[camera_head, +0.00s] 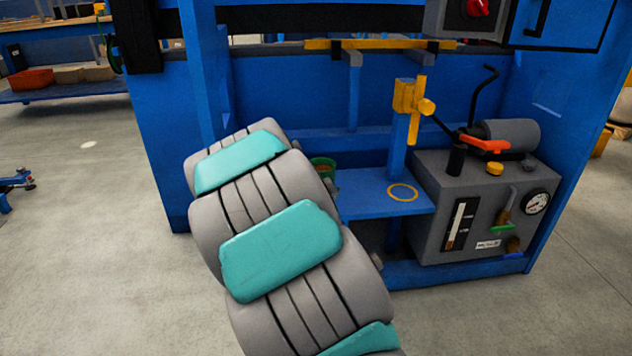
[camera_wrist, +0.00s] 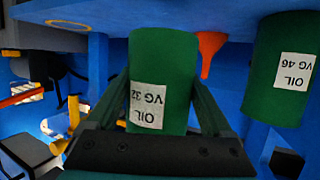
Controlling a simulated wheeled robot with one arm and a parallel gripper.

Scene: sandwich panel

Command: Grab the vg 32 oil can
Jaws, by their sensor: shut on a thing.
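The green VG 32 oil can (camera_wrist: 165,62), with its white label, is between the two dark fingers of my gripper (camera_wrist: 162,84) in the wrist view. My gripper is shut on it. The label appears upside down in that view. The can is close to the blue shelf (camera_wrist: 190,14); I cannot tell whether it touches it. In the head view my arm hides the gripper. A green can (camera_head: 322,167) shows partly behind the arm there; I cannot tell which can it is.
A green VG 46 can (camera_wrist: 276,98) and an orange funnel (camera_wrist: 210,50) are beside the held can. A grey tank unit (camera_head: 440,190) with a gauge (camera_head: 536,203) stands right of the shelf, which carries a yellow ring (camera_head: 402,192). Blue frame posts (camera_head: 203,75) are close to my arm.

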